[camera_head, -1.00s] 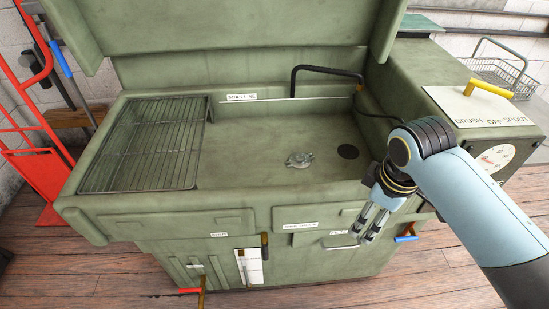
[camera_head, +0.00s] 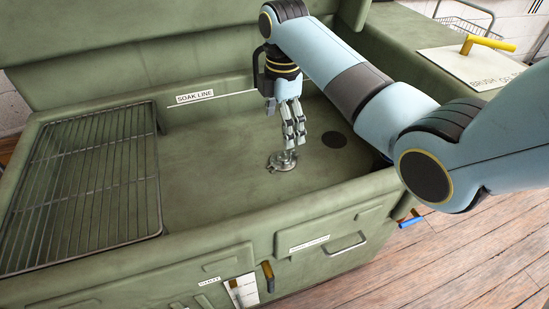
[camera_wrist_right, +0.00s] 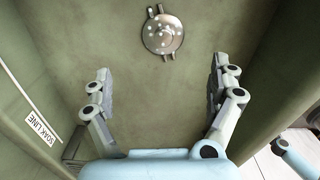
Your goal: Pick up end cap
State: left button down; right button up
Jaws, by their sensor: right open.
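The end cap (camera_head: 281,161) is a small round grey metal piece with short lugs, lying flat on the floor of the green basin. In the right wrist view the end cap (camera_wrist_right: 162,34) lies beyond the fingertips, near the top and roughly centred between them. My right gripper (camera_head: 291,141) points down into the basin and, in the head view, overlaps part of the end cap. In the right wrist view my right gripper (camera_wrist_right: 160,80) has its fingers spread wide, with nothing between them. My left gripper is not in view.
The green wash basin (camera_head: 215,150) has raised walls around the end cap. A wire rack (camera_head: 90,185) covers its left part. A dark round drain (camera_head: 334,139) is right of the end cap. A "SOAK LINE" label (camera_head: 195,96) is on the back wall.

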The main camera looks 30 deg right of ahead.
aim_at(283, 156)
jog(key=f, duration=0.3)
jog(key=shift+s+f, duration=0.35)
jog(key=shift+f, duration=0.05)
jog(key=shift+w+f, duration=0.1)
jog(key=shift+f, duration=0.2)
notch_tip(283, 156, down, 5)
jog(key=shift+d+f+b, duration=0.1)
jog(key=shift+b, duration=0.6)
jog(key=shift+c, duration=0.7)
jog(key=c, duration=1.4)
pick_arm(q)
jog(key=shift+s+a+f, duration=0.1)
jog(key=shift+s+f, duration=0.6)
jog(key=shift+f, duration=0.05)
pick_arm(e)
jog(key=shift+o, duration=0.2)
